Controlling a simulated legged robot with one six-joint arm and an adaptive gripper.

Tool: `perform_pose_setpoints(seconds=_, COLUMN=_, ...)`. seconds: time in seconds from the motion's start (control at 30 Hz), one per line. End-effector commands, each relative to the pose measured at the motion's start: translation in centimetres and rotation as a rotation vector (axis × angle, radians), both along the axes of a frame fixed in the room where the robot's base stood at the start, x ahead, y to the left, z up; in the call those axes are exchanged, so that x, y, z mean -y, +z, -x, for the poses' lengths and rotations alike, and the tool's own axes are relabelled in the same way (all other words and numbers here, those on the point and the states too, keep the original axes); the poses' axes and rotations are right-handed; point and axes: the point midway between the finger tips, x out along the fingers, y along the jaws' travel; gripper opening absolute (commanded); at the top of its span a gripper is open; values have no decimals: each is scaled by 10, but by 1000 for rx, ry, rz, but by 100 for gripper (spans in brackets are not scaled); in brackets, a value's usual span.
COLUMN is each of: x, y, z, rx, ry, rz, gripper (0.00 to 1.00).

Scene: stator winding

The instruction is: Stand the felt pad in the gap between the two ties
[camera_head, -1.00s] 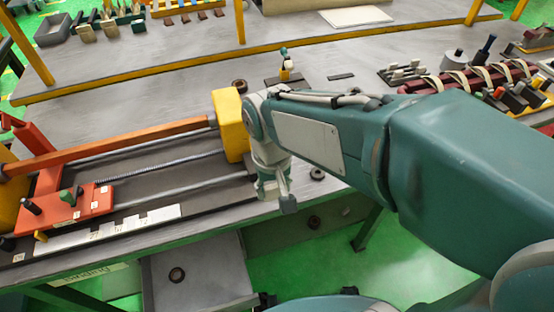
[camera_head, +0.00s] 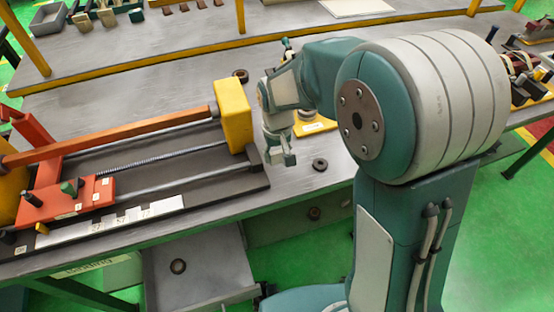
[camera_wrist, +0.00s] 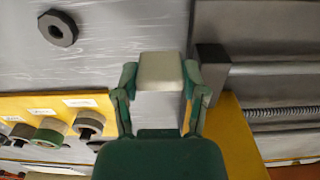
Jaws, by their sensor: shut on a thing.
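My gripper (camera_head: 280,158) hangs over the front part of the bench, just right of a yellow block. In the wrist view my gripper (camera_wrist: 160,73) is closed on a pale, flat-faced block (camera_wrist: 160,68), which looks like the felt pad. The pad sits between the two green fingertips, clear of other things in that view. In the head view the pad is too small to make out. The dark red bundle (camera_head: 515,63) with pale ties shows only its right end at the far right. My arm hides the rest, so the gap between the ties is not visible.
The yellow block (camera_head: 233,115) and the orange-railed winding rig (camera_head: 110,145) fill the left of the bench. A dark ring (camera_head: 320,164) lies right of my gripper. In the wrist view, a yellow board (camera_wrist: 30,103) holds several rollers.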

Motion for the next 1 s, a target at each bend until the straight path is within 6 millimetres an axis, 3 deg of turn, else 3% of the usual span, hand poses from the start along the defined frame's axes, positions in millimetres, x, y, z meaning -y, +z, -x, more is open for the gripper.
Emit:
perform_pose_setpoints(seconds=0.33, x=0, y=-38, z=-6, rx=-3, ry=-1, rz=2, gripper=37)
perform_pose_setpoints(seconds=0.63, x=0, y=-40, z=-6, rx=-1, ry=-1, rz=1, gripper=37)
perform_pose_setpoints(seconds=0.67, x=0, y=-40, z=-6, rx=0, ry=-1, rz=1, gripper=64)
perform_pose_setpoints(seconds=0.7, x=0, y=-39, z=-6, rx=0, ry=-1, rz=1, gripper=70)
perform_pose_setpoints(seconds=1.0, x=1, y=-39, z=-6, rx=0, ry=-1, rz=1, gripper=70)
